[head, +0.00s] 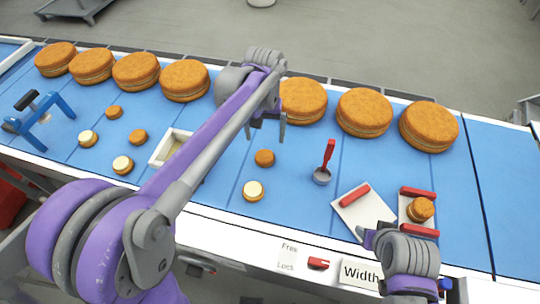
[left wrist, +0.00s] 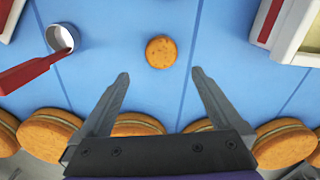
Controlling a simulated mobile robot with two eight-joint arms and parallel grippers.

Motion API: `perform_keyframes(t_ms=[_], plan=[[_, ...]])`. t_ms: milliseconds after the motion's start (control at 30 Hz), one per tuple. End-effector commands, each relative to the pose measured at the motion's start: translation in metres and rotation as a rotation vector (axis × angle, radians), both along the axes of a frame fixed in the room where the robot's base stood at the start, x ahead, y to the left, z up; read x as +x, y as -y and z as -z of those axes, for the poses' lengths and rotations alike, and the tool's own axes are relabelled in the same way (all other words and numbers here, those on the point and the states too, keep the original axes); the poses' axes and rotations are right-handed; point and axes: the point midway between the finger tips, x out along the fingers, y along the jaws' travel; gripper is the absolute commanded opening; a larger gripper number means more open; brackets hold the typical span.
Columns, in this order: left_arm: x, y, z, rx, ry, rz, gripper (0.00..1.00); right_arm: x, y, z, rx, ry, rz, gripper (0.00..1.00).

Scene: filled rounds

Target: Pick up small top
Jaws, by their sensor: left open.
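A small top (head: 264,158), a plain orange-brown disc, lies flat on the blue surface near the middle in the head view. In the left wrist view the small top (left wrist: 161,51) is just beyond the fingertips, roughly centred between them. My left gripper (head: 268,128) is open and empty above the surface, behind the small top. Both its fingers (left wrist: 159,76) show in the left wrist view. Two more small tops (head: 114,112) (head: 138,137) lie at the left. My right gripper (head: 372,237) is low at the front right; its jaws are unclear.
Cream-topped small rounds (head: 253,190) lie nearer the front. A red-handled ladle (head: 323,176) stands right of the small top, a white tray (head: 158,158) left. Large filled rounds (head: 365,112) line the back. A board (head: 350,222) and a red-railed holder (head: 404,215) are front right.

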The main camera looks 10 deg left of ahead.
Motion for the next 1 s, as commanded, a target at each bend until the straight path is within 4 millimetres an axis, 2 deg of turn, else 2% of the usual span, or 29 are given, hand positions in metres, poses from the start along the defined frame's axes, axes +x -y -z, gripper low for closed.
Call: perform_keyframes(t_ms=[100, 200, 400, 700, 1000], plan=[[-0.001, 0.0, 0.022, 0.0, 0.0, 0.0, 1.0, -0.001, 0.0, 0.002, 0.0, -0.002, 0.0, 0.5], [0.0, 0.0, 0.035, 0.0, 0.001, 0.0, 1.0, -0.002, 0.0, 0.003, 0.0, -0.003, 0.0, 0.5], [0.0, -0.001, 0.049, 0.0, 0.002, 0.0, 1.0, -0.001, 0.0, 0.003, 0.0, -0.002, 0.0, 0.5], [0.001, -0.002, 0.09, 0.0, 0.002, 0.001, 1.0, 0.0, 0.0, 0.001, 0.0, 0.0, 0.0, 0.5], [0.001, -0.002, 0.094, 0.0, 0.003, 0.001, 1.0, 0.0, 0.0, 0.001, 0.0, -0.001, 0.0, 0.5]])
